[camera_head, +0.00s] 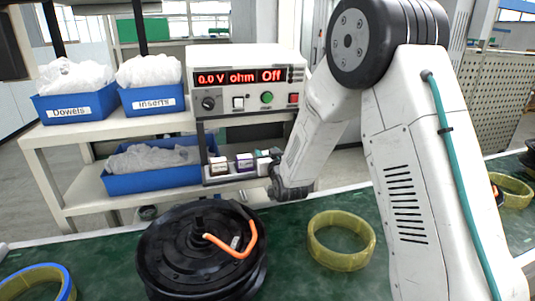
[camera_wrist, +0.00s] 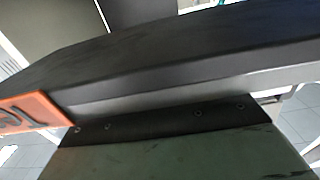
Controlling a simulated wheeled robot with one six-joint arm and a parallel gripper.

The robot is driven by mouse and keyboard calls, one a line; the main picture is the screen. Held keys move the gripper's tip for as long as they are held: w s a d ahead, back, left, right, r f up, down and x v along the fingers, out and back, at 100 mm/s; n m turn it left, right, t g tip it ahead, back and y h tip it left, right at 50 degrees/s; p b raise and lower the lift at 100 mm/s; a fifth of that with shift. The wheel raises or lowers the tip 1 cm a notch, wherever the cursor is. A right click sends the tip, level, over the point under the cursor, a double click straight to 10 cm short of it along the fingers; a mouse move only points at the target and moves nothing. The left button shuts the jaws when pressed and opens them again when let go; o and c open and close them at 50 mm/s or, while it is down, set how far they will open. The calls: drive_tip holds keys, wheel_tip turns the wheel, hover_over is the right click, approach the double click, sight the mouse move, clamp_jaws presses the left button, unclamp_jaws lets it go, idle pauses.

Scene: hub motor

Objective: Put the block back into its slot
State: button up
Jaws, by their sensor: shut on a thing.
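A small rack (camera_head: 219,180) hangs below the front of the meter box. A white block (camera_head: 218,166) and a white-and-purple block (camera_head: 244,162) stand side by side in it. A third pale block with a teal top (camera_head: 264,163) shows at the rack's right end, right against my gripper (camera_head: 273,188). My gripper is shut on this block, and its dark fingers partly hide the block and the rack's end. I cannot tell whether the block is seated in a slot. An orange piece with dark marks (camera_wrist: 30,112) shows at the left of the wrist view beside a wide dark edge (camera_wrist: 180,60).
The meter box (camera_head: 246,64) stands above the rack. Blue bins (camera_head: 150,182) sit on the shelves to its left. A black hub motor (camera_head: 190,265) with an orange cable and a yellow ring (camera_head: 341,262) lie on the green bench in front.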

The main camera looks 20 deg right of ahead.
drive_tip(key=o, duration=1.1)
drive_tip(key=shift+s+r, duration=0.1)
drive_tip(key=shift+s, duration=0.05)
drive_tip(key=s+d+r+g, duration=0.1)
drive_tip(key=s+g, duration=0.4)
drive_tip(key=s, duration=1.1)
drive_tip(key=s+d+r+g, duration=0.1)
drive_tip(key=s+r+g, duration=0.3)
drive_tip(key=s, duration=1.3)
drive_tip(key=s+d+r+g, duration=0.1)
drive_tip(key=s+r+g, duration=0.2)
drive_tip(key=s, duration=1.4)
drive_tip(key=shift+g, duration=2.4)
drive_tip(key=shift+w, duration=0.1)
